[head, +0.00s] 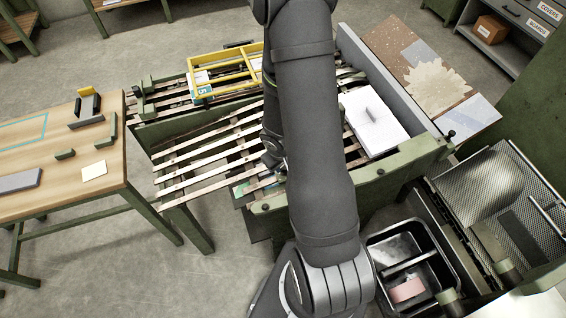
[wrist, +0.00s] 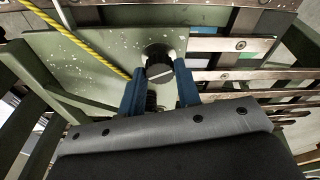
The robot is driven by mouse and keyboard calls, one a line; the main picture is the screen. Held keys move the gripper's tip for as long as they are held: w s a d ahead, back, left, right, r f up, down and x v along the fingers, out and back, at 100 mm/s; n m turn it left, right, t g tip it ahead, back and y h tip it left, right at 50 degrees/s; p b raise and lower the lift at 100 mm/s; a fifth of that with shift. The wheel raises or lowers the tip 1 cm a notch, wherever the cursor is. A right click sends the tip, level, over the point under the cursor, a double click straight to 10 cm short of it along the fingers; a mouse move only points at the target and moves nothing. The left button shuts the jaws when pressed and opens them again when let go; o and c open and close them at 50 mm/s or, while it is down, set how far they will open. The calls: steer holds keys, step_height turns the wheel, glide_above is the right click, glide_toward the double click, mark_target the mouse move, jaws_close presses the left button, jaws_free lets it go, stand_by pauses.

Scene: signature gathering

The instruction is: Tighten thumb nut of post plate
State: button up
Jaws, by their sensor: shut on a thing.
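In the wrist view, a dark round thumb nut (wrist: 159,72) with a pale slot across its face sits in front of a green plate (wrist: 98,55), which I take to be the post plate. The two blue fingers of my gripper (wrist: 160,90) stand on either side of the nut and are shut on it. A threaded or spring-like part shows just below the nut between the fingers. In the head view my own arm covers much of the machine's middle, and the nut cannot be made out; my gripper (head: 273,160) shows only partly beside the arm.
A yellow-black rope (wrist: 85,42) runs close to the left finger. Metal slats (wrist: 245,75) lie to the right. In the head view, a yellow frame (head: 225,72) and a white paper stack (head: 374,122) rest on the machine. A wooden table (head: 60,150) stands left, a black tub (head: 405,262) lower right.

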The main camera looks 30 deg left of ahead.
steer(key=shift+m+t+h, duration=0.3)
steer(key=shift+m, duration=2.3)
steer(key=o, duration=1)
steer(key=shift+c, duration=0.2)
steer(key=v, duration=1.7)
steer(key=shift+s+r, duration=0.15)
steer(key=shift+r, duration=0.05)
steer(key=shift+a+f, duration=0.1)
steer(key=shift+x, duration=7.8)
